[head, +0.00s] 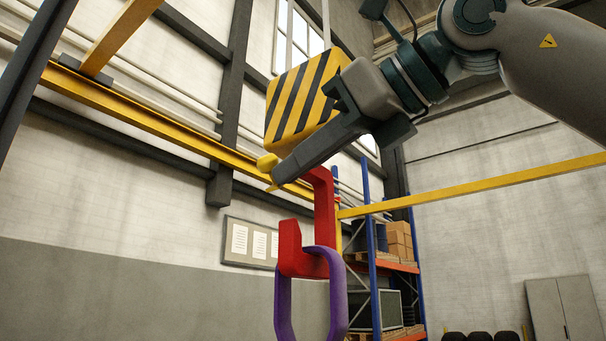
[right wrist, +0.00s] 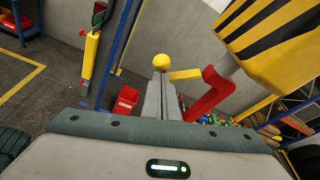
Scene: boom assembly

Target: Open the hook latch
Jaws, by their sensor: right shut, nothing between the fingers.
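A hook block with yellow and black stripes (head: 301,98) hangs at the centre of the head view. A red hook (head: 325,205) hangs under it, with a purple ring (head: 338,290) in its bend. The yellow latch (head: 267,162) with a ball end shows beside the fingertips. In the right wrist view the latch bar (right wrist: 185,74) runs from the yellow ball to the red hook (right wrist: 208,95). My right gripper (head: 280,176) is shut and empty, its tips close to the ball; I cannot tell whether they touch. It hides part of the latch. My left gripper is out of view.
A shelf rack with blue posts (head: 373,255) and boxes stands behind the hook. Yellow beams (head: 480,187) cross the background. The space left of the hook looks clear.

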